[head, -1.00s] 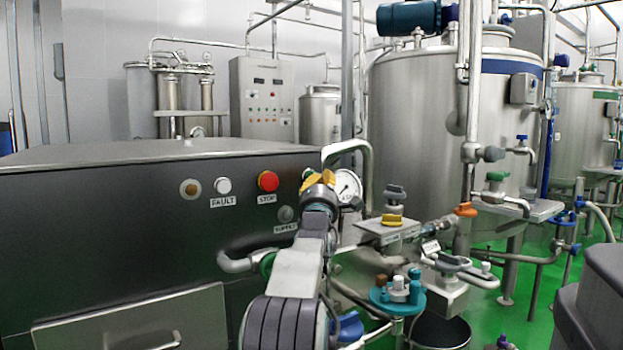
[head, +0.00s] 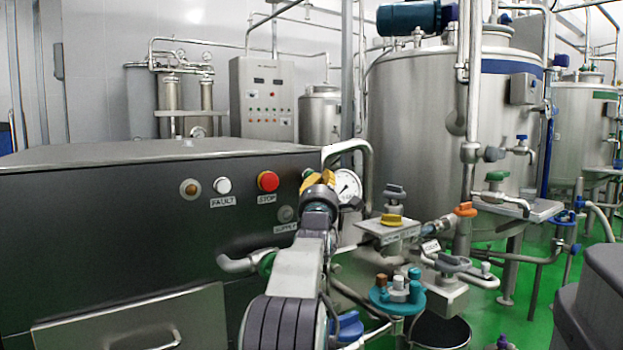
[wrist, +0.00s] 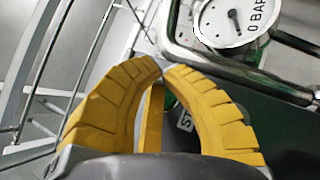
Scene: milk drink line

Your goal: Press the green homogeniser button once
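My gripper (head: 319,180) is at the right end of the dark machine front, seen from behind in the head view. In the wrist view its two yellow fingers (wrist: 161,69) curve inward and their tips meet or nearly meet, with nothing held between them. The green button (head: 308,173) shows only as a small green patch behind the fingers in the head view. In the wrist view a green part (wrist: 169,101) shows in the gap behind the fingers, beside a partly hidden label starting "ST" (wrist: 185,121). Most of the button is hidden, and I cannot tell if the fingers touch it.
A red STOP button (head: 268,181) and a white FAULT lamp (head: 222,185) are left of my gripper. A pressure gauge (head: 347,186) and a bent metal pipe (head: 368,165) are close on its right. Valves and pipes crowd the lower right.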

